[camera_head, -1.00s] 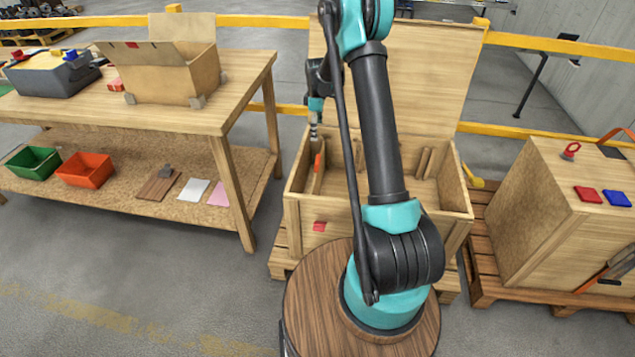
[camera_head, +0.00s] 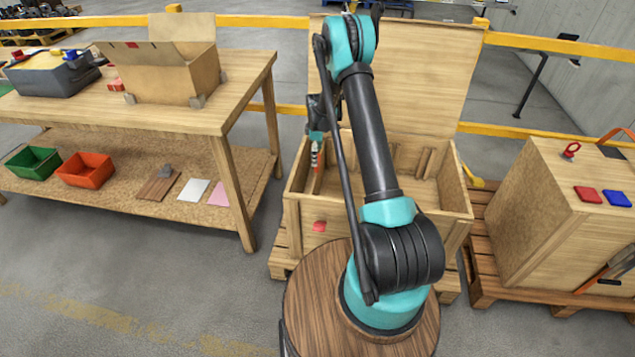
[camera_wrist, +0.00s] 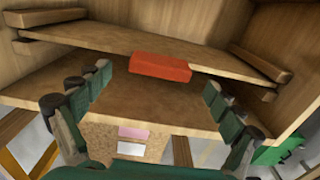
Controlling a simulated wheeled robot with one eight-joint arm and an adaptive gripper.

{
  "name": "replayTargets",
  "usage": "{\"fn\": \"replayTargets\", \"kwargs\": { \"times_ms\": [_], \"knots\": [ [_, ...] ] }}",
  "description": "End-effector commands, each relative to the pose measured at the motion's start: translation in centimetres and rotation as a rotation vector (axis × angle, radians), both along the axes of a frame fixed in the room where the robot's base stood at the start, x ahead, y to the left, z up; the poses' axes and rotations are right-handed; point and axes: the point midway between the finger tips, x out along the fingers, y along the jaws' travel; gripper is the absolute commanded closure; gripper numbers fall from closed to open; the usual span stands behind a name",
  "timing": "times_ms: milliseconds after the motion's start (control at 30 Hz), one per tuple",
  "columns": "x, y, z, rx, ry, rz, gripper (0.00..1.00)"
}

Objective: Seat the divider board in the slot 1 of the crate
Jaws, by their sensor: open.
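The open wooden crate (camera_head: 292,213) stands in the middle of the head view, behind my base. The divider board (camera_wrist: 105,38) is a flat wooden panel with a red block (camera_wrist: 160,67) at the middle of its edge. In the wrist view its ends lie at the wooden cleats (camera_wrist: 50,17) on both sides of the crate; how deep it sits cannot be told. My gripper (camera_wrist: 158,82) is open, with its fingers apart on either side of the red block and not closed on it. In the head view my gripper (camera_head: 315,160) is at the crate's left side and hides part of the board.
More upright cleats (camera_head: 426,162) show at the crate's back right. The raised lid (camera_head: 430,80) stands behind. A workbench (camera_head: 235,88) with a lower shelf stands left; a closed crate (camera_head: 530,190) on a pallet stands right. The crate's middle looks free.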

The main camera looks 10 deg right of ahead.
Motion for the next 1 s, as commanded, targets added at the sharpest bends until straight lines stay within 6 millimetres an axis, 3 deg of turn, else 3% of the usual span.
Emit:
{"fn": "replayTargets", "kwargs": {
  "times_ms": [233, 533, 1000],
  "knots": [
    [0.0, -0.2, -3.6, 0.0, 0.0, 0.0, 0.07],
    [-0.1, -0.2, -4.2, 0.0, 0.0, 0.0, 0.08],
    [-0.1, -0.2, -4.2, 0.0, 0.0, 0.0, 0.67]
  ]
}}
